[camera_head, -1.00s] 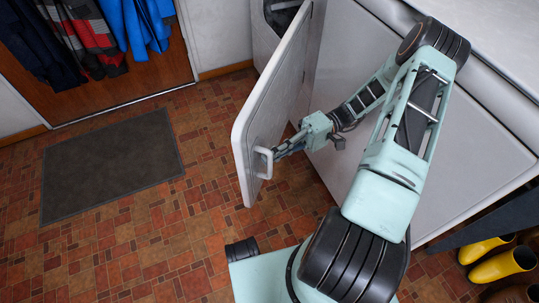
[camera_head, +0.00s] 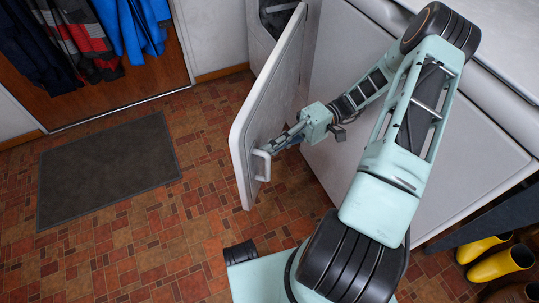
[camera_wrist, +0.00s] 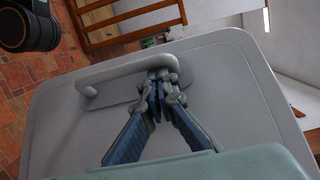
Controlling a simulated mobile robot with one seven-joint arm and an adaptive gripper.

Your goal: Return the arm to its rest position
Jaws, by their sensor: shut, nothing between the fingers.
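The white cabinet door (camera_head: 252,120) stands open, swung out from the white cabinet front (camera_head: 350,75). Its pale bar handle (camera_head: 263,164) is on the face turned toward my arm. My gripper (camera_head: 270,149) is shut and empty close beside the handle. In the wrist view, the fingertips of my gripper (camera_wrist: 158,80) come together at one end of the handle (camera_wrist: 120,78), in front of the door (camera_wrist: 235,90). I cannot tell whether they touch it. My arm is bent, with its elbow high over the counter edge.
A white counter top (camera_head: 505,35) lies at upper right. Yellow boots (camera_head: 500,265) stand under a dark shelf at lower right. A dark mat (camera_head: 108,170) lies on the tiled floor (camera_head: 200,235), which is clear at left. Coats (camera_head: 100,35) hang at the back.

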